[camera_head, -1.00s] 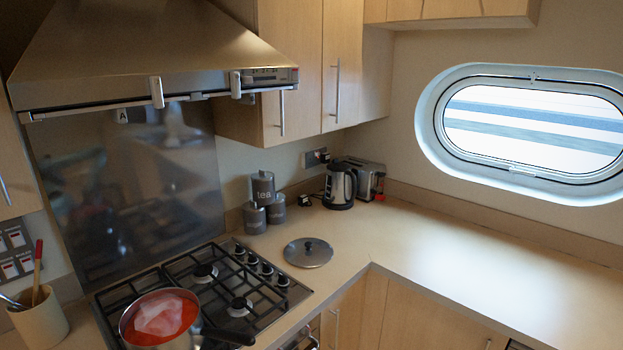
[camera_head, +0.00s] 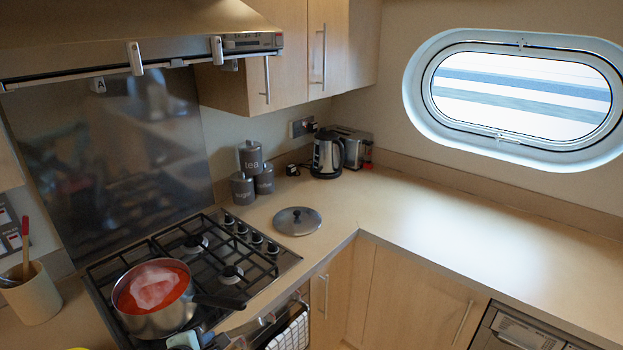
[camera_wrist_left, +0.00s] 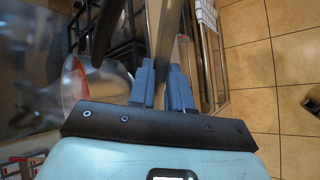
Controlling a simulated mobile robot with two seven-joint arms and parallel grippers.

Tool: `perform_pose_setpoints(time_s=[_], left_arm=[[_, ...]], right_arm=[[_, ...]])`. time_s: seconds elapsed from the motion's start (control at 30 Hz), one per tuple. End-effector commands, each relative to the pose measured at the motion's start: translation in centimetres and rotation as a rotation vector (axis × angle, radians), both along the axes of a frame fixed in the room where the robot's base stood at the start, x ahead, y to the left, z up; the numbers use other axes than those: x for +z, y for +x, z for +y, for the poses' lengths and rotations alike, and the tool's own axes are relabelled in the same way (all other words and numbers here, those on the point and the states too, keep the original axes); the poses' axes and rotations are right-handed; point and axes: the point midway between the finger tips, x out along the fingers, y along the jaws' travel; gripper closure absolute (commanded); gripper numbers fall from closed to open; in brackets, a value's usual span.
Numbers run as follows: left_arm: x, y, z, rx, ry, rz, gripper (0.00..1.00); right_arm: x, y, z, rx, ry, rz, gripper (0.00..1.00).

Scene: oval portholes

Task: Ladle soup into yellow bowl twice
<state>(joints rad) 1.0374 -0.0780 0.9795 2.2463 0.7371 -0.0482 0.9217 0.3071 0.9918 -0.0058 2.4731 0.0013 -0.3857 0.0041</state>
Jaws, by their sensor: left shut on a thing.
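A steel saucepan (camera_head: 150,322) of red soup (camera_head: 170,290) stands on the front left of the hob. A pale, glossy patch shows on the soup; I cannot tell what it is. In the left wrist view, my left gripper (camera_wrist_left: 164,80) is shut on a long, narrow, metallic handle (camera_wrist_left: 160,40), probably the ladle's; its far end is out of view. The saucepan (camera_wrist_left: 108,88) is left of the fingers there. In the head view, part of my left arm shows at the bottom edge, below the pan. A sliver of yellow (camera_head: 78,348) shows at the bottom left, possibly the bowl. My right gripper is not in view.
A lid (camera_head: 297,221) lies on the counter, with canisters (camera_head: 243,188) and a kettle (camera_head: 328,155) behind. A utensil crock (camera_head: 35,298) stands left of the hob. The right counter (camera_head: 470,240) is clear.

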Motion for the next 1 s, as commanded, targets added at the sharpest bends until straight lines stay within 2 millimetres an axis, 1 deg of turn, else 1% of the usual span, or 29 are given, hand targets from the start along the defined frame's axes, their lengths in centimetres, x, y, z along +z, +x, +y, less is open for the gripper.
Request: perform_pose_setpoints(time_s=[0.27, 0.43, 0.67, 1.0], left_arm=[[-1.1, 1.0, -0.9, 0.015, -0.011, -0.013, 1.00], [-2.3, 1.3, -1.5, 0.026, -0.005, 0.004, 1.00], [-4.5, 2.5, -2.7, 0.052, -0.008, 0.008, 1.00], [-8.7, 4.9, -5.1, 0.104, -0.011, 0.012, 1.00]], right_arm=[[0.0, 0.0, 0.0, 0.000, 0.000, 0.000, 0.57], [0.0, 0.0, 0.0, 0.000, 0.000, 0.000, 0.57], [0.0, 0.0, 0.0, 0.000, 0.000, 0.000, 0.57], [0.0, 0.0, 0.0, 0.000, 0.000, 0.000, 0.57]])
